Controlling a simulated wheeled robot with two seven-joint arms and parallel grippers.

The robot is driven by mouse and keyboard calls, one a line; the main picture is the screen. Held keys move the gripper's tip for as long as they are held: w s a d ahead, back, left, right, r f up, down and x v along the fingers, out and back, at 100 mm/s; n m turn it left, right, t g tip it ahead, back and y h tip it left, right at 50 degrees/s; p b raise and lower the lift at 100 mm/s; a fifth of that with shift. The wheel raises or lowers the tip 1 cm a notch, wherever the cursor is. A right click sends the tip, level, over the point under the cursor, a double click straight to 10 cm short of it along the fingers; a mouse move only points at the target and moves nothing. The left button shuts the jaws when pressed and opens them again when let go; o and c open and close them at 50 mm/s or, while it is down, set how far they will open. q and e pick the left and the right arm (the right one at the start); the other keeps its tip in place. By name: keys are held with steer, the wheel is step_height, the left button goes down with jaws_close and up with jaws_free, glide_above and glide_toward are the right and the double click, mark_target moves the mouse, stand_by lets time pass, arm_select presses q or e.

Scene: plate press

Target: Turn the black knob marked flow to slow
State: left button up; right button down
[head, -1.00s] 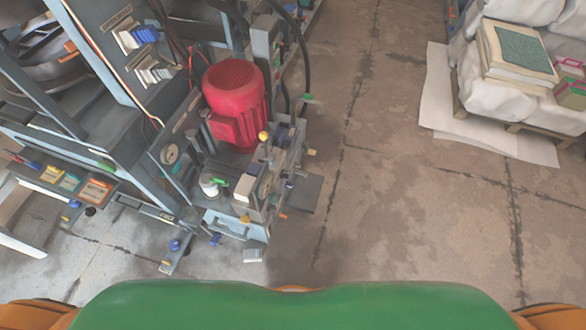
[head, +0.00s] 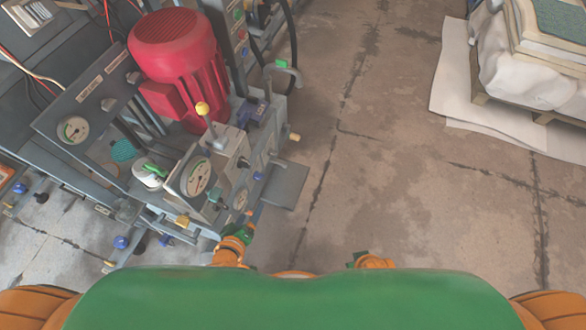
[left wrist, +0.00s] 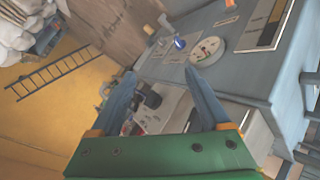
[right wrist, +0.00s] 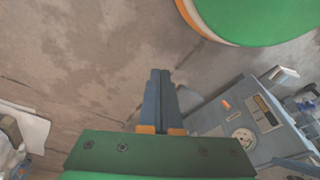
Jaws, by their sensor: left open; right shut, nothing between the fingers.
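Small dark knobs sit on the grey press unit; one dark knob (head: 243,162) shows right of the front gauge in the head view. A black knob (left wrist: 152,99) shows between my left fingers in the left wrist view, apart from them as far as I can tell. I cannot read any flow or slow marking. My left gripper (head: 247,216) is open and empty at the unit's near right corner; it also shows in the left wrist view (left wrist: 161,78). My right gripper (right wrist: 160,72) is shut and empty over bare floor; only its orange and green wrist part shows in the head view.
A red motor (head: 180,55) stands behind the unit. A yellow-knobbed lever (head: 203,108) sticks up beside the front gauge (head: 197,178). Another gauge (head: 73,130) is on the left panel. A loaded pallet (head: 530,90) stands far right. The concrete floor between is clear.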

mark_target(247, 166)
steer(key=w+f+b, duration=0.4)
steer(key=f+b, duration=0.3)
steer(key=b, duration=0.7)
arm_select(q)
steer(key=w+n+t+y, duration=0.1)
steer(key=w+n+t, duration=0.1)
steer(key=w+n, duration=0.1)
steer(key=w+a+n+t+y+b, duration=0.1)
steer(key=w+n+t, duration=0.1)
steer(key=w+n, duration=0.1)
steer(key=w+n+t+y+b, duration=0.1)
steer(key=w+n+t, duration=0.2)
steer(key=n, duration=0.2)
steer(key=shift+w+a+r+n, duration=0.2)
steer(key=shift+a+r+n, duration=0.1)
steer(key=shift+a+r, duration=0.05)
steer(key=w, duration=0.3)
steer(key=w+b, duration=0.1)
steer(key=w, duration=0.2)
steer(key=shift+w+a+r, duration=0.15)
steer(key=shift+w, duration=0.15)
jaws_close()
arm_select(e)
steer(key=shift+t, duration=0.7)
steer(key=v, duration=0.4)
steer(key=shift+w+a+r, duration=0.2)
steer(key=shift+a+r, duration=0.1)
steer(key=shift+r, duration=0.2)
